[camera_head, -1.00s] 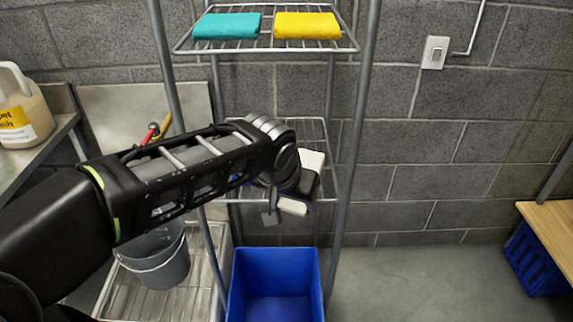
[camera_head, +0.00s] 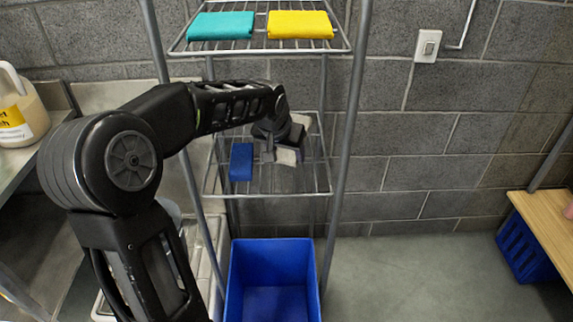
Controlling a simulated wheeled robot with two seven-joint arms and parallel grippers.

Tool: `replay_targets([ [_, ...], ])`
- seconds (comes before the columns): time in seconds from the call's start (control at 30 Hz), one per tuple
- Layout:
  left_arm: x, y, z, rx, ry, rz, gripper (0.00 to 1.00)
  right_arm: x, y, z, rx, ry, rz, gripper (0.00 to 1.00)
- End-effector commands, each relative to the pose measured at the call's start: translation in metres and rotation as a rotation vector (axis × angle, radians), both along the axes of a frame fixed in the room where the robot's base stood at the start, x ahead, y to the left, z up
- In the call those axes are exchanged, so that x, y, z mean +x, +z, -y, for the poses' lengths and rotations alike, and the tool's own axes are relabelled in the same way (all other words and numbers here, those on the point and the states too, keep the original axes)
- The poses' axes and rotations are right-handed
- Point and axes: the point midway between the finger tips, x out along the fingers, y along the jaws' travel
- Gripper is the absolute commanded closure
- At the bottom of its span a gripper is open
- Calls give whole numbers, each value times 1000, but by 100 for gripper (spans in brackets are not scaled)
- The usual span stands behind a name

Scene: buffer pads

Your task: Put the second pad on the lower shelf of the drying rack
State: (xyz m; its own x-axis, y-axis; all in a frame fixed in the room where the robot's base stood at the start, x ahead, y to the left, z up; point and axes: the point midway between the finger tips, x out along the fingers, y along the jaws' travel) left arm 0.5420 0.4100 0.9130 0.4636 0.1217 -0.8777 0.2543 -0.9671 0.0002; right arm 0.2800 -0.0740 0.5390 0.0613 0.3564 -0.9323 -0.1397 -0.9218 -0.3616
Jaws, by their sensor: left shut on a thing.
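The drying rack (camera_head: 355,110) stands against the wall with an upper and a lower wire shelf. On the lower shelf (camera_head: 225,192) a blue pad (camera_head: 241,162) lies at the left. My left gripper (camera_head: 273,150) is over the right part of this shelf, shut on a pale pad (camera_head: 287,156). Pale surfaces show on both sides of the dark gripper, which hides part of the hold. I cannot tell whether the pale pad touches the wires. A teal pad (camera_head: 220,26) and a yellow pad (camera_head: 300,25) lie on the upper shelf. My right gripper is out of view.
A blue bin (camera_head: 272,247) stands on the floor below the rack. The rack's thin posts flank my left arm's reach. A jug (camera_head: 20,110) is at the far left, and a wooden bench (camera_head: 550,225) at the right. The floor between bin and bench is clear.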

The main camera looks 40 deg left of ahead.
Motion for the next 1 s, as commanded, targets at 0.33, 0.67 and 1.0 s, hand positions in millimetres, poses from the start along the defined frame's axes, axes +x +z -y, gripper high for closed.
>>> replay_targets([
  [0.33,-1,-20,0,0,0,-3,85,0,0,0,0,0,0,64],
  [0.67,3,-49,-2,0,0,1,85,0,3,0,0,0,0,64],
  [1.0,3,-52,-2,0,0,0,42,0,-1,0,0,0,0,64],
])
